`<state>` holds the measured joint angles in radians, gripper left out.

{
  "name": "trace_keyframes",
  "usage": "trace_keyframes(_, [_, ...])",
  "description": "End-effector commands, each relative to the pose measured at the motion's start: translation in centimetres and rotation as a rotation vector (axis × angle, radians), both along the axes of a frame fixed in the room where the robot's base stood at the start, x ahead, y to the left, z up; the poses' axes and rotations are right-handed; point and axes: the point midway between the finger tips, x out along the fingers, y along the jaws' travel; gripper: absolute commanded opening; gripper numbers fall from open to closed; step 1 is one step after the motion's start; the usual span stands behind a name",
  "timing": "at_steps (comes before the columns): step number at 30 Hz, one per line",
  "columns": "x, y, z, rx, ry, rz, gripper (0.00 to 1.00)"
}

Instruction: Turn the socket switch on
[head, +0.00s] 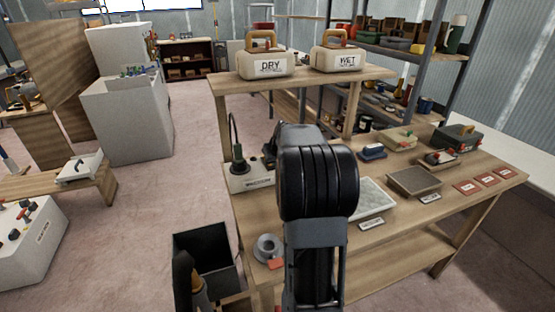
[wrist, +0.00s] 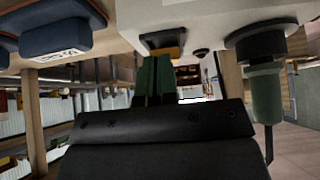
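The white socket box (head: 250,181) stands on the left end of the workbench in the head view. A dark plug with a green body (head: 238,163) sits on it, its cord rising. In the wrist view, which looks upside down, the box (wrist: 205,18) fills the top. An amber switch (wrist: 167,50) in a dark frame shows on it, and the green plug (wrist: 266,95) is to the right. My gripper (wrist: 153,66) has its dark green fingers together, with nothing seen between them. Its tips appear close to the switch; contact cannot be told. My arm hides the gripper in the head view.
The workbench also holds a grey-white slab (head: 372,196), a dark tray (head: 414,181), a blue block (head: 373,152) and red cards (head: 467,188). A raised shelf carries the DRY case (head: 264,66) and the WET case (head: 337,57). A black bin (head: 203,255) stands at the left.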

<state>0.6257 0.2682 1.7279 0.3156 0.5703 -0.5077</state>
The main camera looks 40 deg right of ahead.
Motion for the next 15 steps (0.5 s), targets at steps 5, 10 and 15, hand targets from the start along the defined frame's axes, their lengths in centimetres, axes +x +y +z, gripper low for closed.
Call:
trace_keyframes(5, [-0.01,-0.03,-0.06,0.0,0.0,0.0,0.0])
trace_keyframes(10, [-0.01,-0.03,0.15,-0.001,0.0,-0.001,0.0])
trace_keyframes(15, [0.01,0.01,0.79,0.0,0.0,0.0,0.0])
